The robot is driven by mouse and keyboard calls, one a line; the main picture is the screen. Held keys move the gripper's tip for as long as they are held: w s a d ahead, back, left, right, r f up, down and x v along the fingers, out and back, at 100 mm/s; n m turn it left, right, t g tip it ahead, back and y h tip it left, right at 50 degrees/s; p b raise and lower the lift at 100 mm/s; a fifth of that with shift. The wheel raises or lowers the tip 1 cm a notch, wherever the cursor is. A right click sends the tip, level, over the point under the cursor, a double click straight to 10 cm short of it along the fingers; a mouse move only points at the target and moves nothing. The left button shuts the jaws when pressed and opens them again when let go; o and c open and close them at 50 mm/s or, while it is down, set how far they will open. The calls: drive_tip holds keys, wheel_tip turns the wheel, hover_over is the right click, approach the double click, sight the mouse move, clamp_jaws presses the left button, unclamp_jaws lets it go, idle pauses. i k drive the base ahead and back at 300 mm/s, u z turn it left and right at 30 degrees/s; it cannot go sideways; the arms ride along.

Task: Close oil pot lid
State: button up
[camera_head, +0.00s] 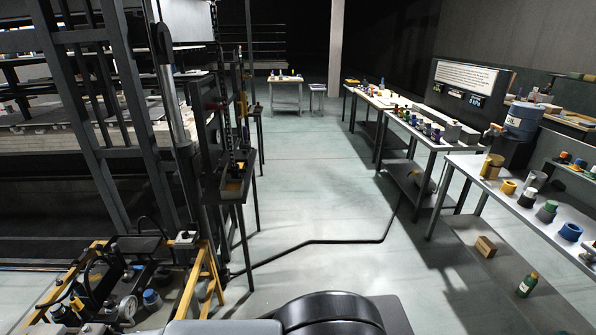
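I cannot tell for sure which thing is the oil pot. A small blue round pot (151,299) stands at the lower left, among the gauge and pipework on a yellow-framed unit. It is too small to tell whether it has a lid or how the lid sits. Other pots and jars stand on the right-hand benches, including a yellow one (508,187) and a blue ring-shaped one (570,232). My gripper is not in view; only dark rounded parts of my own body show at the bottom middle.
Yellow frame bars (190,282) and a pressure gauge (128,306) crowd the lower left. A dark kiln-car frame (120,125) rises at left. A black hose (330,242) crosses the otherwise open floor (310,185). A green bottle (527,285) and brown block (486,246) are low at right.

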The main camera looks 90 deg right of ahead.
sight(214, 174)
drive_tip(key=z, duration=2.6)
drive_tip(key=i, duration=1.85)
drive_tip(key=u, duration=0.55)
